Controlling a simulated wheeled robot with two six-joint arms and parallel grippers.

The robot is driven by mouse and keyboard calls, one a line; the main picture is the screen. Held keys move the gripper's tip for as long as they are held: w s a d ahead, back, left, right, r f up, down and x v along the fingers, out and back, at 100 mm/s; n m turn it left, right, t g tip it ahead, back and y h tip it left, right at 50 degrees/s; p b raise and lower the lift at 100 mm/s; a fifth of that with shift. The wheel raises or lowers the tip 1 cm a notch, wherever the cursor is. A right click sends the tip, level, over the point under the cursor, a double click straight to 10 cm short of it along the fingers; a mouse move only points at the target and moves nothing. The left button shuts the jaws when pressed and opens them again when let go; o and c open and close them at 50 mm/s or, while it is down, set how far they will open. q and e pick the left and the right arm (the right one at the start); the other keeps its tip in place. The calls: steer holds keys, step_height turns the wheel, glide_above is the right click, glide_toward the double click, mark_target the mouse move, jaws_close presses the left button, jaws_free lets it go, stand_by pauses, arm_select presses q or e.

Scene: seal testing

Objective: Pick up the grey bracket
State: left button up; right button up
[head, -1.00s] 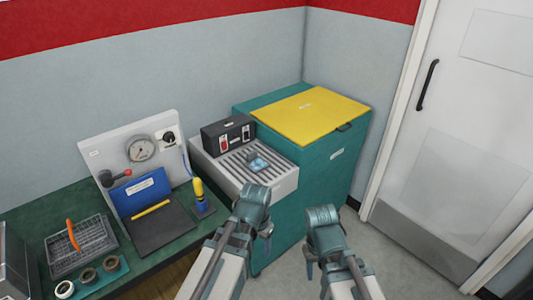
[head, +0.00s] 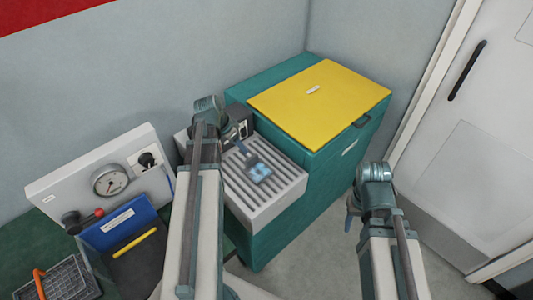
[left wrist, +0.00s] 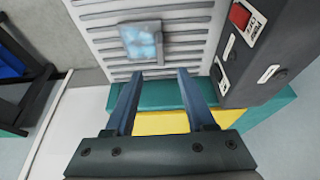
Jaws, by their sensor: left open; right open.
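The grey bracket (head: 259,173) is a small, flat, squarish piece with pale blue patches. It lies on the slatted top of the white-grey unit (head: 268,205). In the left wrist view the bracket (left wrist: 142,43) lies beyond the fingertips, a little left of the middle between them. My left gripper (head: 240,131) is open and empty near the back of the slatted top, apart from the bracket. Its two fingers (left wrist: 160,76) show in the left wrist view. My right gripper (head: 350,214) hangs over the floor to the right of the unit, and its fingers are only partly seen.
A black control box (head: 238,122) with a red switch (left wrist: 240,17) stands at the slats' back edge, close to my left gripper. A teal cabinet with a yellow lid (head: 318,103) adjoins the unit. A gauge panel (head: 75,185) stands left. Floor is clear by the door.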

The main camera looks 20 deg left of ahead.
mark_target(251, 158)
arm_select(q)
steer(key=b+x, duration=0.7)
steer(key=x, duration=0.1)
steer(key=shift+w+a+b, duration=0.3)
steer(key=shift+w+b, duration=0.05)
steer(key=shift+b, duration=0.05)
steer(key=b+x, duration=0.1)
steer(key=x, duration=0.1)
steer(key=b+x, duration=0.3)
steer(key=b, duration=0.1)
steer(key=shift+d+f, duration=0.35)
steer(key=shift+r, duration=0.15)
steer(key=shift+c, duration=0.3)
jaws_close()
stand_by(0.7)
